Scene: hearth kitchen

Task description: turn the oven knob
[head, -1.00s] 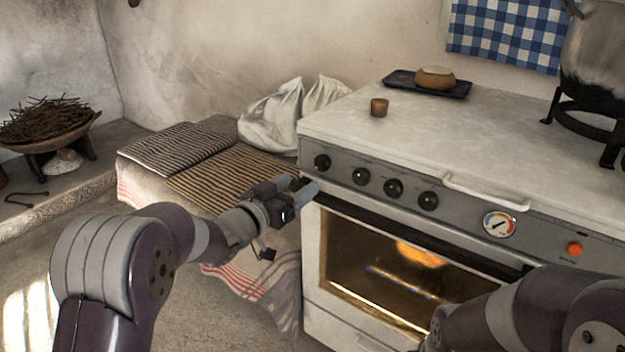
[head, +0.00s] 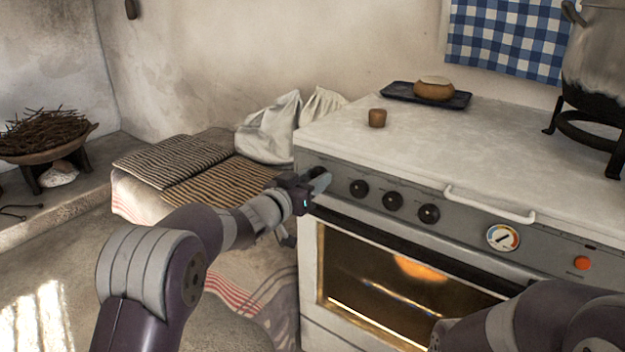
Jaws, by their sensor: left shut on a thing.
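The oven (head: 470,225) has a grey front panel with several black knobs in a row. My left gripper (head: 318,180) is at the leftmost knob (head: 318,172), shut on it; the fingers hide much of that knob. The other black knobs (head: 359,188), (head: 393,201) and (head: 429,213) stand free to its right. My right arm shows at the lower right, but its gripper is not clearly in view.
A white rail (head: 490,206) juts from the oven's front edge, above a dial (head: 502,237) and an orange button (head: 582,263). Striped cloths (head: 175,156) lie at the left.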

